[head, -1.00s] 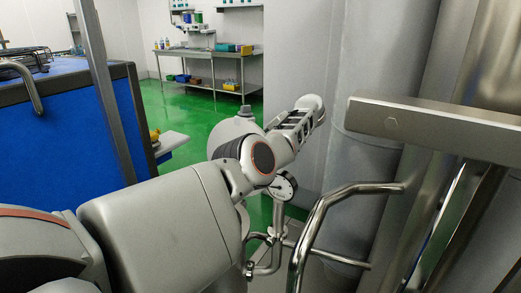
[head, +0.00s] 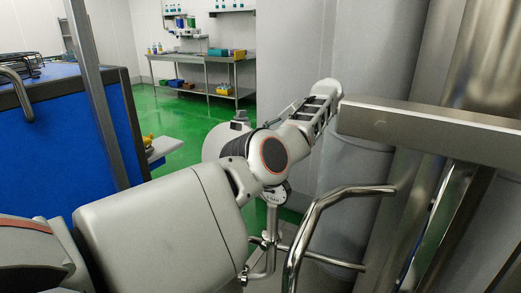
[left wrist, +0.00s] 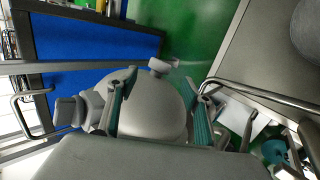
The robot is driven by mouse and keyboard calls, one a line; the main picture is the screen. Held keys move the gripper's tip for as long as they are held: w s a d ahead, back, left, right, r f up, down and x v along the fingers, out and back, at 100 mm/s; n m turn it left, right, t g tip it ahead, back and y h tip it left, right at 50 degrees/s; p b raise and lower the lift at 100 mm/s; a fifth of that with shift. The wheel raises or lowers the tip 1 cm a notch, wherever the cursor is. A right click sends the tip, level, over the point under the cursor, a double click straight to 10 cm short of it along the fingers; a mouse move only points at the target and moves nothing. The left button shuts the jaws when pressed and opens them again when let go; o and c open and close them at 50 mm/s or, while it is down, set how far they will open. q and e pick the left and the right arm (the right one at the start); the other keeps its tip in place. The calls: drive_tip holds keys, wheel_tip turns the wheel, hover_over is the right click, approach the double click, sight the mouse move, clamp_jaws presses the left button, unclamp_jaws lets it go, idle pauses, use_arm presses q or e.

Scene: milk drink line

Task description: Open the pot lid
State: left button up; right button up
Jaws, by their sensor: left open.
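A pale grey domed shape with a small knob, likely the pot lid (head: 214,145), shows in the head view behind my left arm, which hides much of it. A smooth grey dome (left wrist: 155,108) with a small block at its edge shows in the left wrist view, between my fingers; it looks like the same lid. My left gripper (left wrist: 160,80) is open, with teal-padded fingers spread to either side of the dome. I cannot tell whether they touch it. My right gripper is not in view.
A bent metal rail (head: 310,225) and a flat steel bar (head: 430,132) stand close to the right of my arm. A large steel column (head: 350,185) is behind them. A blue-sided cabinet (head: 55,140) is at left. Green floor (head: 185,115) and a steel table (head: 205,57) lie beyond.

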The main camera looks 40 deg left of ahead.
use_arm(q)
drive_tip(key=shift+v, duration=1.25)
